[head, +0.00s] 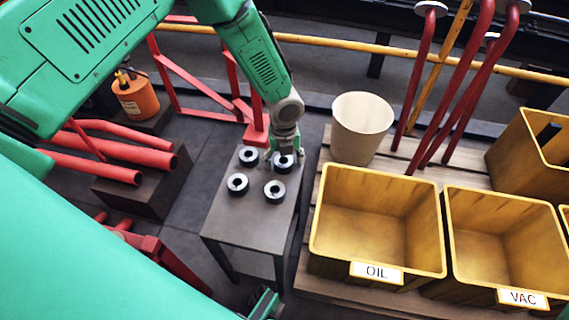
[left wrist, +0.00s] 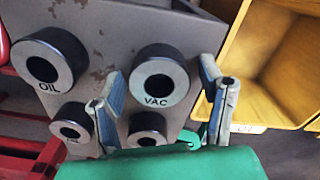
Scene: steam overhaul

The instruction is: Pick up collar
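Four-cornered on a small grey table (head: 222,222) stand dark collars with pale ring tops. In the head view they are the far left collar (head: 248,156), far right collar (head: 283,163), near left collar (head: 237,184) and near right collar (head: 275,191). My left gripper (head: 285,154) is over the far right collar and partly hides it. In the left wrist view, the collar marked VAC (left wrist: 160,99) shows between the open fingers of my left gripper (left wrist: 160,90). The collar marked OIL (left wrist: 48,87) is left of it. Contact with the VAC collar cannot be told.
Yellow bins marked OIL (head: 377,272) and VAC (head: 522,298) stand right of the table on a wooden pallet. A cream bucket (head: 362,128) stands behind them. Red pipes (head: 110,165) and an orange container (head: 136,99) are at the left.

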